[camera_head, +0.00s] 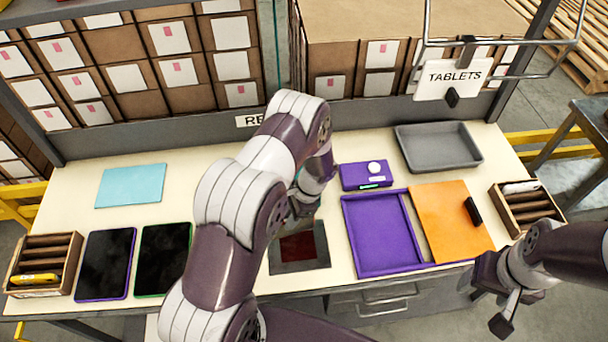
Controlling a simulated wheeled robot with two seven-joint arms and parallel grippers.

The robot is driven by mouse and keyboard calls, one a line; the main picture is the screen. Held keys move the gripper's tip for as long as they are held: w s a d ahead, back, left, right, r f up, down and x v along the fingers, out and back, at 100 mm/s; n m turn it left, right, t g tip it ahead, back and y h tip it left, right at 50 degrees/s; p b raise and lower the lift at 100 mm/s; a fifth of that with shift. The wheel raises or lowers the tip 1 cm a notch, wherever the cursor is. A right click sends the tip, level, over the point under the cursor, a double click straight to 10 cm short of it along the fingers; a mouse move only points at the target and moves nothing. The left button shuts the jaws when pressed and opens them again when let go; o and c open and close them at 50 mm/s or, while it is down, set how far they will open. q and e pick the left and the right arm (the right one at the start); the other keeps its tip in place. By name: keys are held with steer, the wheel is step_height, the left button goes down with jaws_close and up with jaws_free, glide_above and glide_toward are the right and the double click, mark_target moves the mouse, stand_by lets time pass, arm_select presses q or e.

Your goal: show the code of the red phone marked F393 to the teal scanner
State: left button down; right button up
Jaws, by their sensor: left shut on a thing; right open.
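My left gripper (303,206) points down over the middle of the table, mostly hidden behind my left arm. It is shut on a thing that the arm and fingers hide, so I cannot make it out. Below it lies a grey plate (285,266) with a dark red square (300,245). I cannot tell whether that square is a window or a phone. No mark F393 or code is readable. A small purple device (352,177) with a white round top and a teal light stands behind the purple tray. My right gripper (490,300) is open and empty beyond the table's front right edge.
A purple tray (347,230), an orange panel (445,215) and a grey tray (405,145) are at right, below a TABLETS sign (450,78). Two dark tablets (106,262) (163,258), a light blue sheet (130,185) and slotted wooden boxes (45,255) (525,205) lie around.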

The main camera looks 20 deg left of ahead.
mark_target(288, 234)
arm_select(q)
steer(key=shift+f, duration=0.1)
steer(key=f+b, duration=0.1)
steer(key=s+f+b, duration=0.1)
steer(key=f+b, duration=0.1)
steer(key=shift+s+a, duration=0.15)
steer(key=shift+s, duration=0.1)
steer(key=f+b, duration=0.2)
steer(key=shift+w+f, duration=0.35)
steer(key=shift+f, duration=0.05)
steer(key=shift+w+f, duration=0.15)
steer(key=shift+f, duration=0.25)
steer(key=shift+s+r, duration=0.2)
steer(key=shift+s, duration=0.1)
arm_select(e)
steer(key=f, duration=0.2)
steer(key=s+f, duration=0.1)
steer(key=f, duration=0.1)
steer(key=shift+s+a+f, duration=0.1)
steer(key=shift+s+f, duration=0.1)
steer(key=shift+f, duration=0.1)
arm_select(q)
steer(key=shift+w+f, duration=0.1)
steer(key=shift+w, duration=0.05)
arm_select(e)
steer(key=shift+w, duration=0.15)
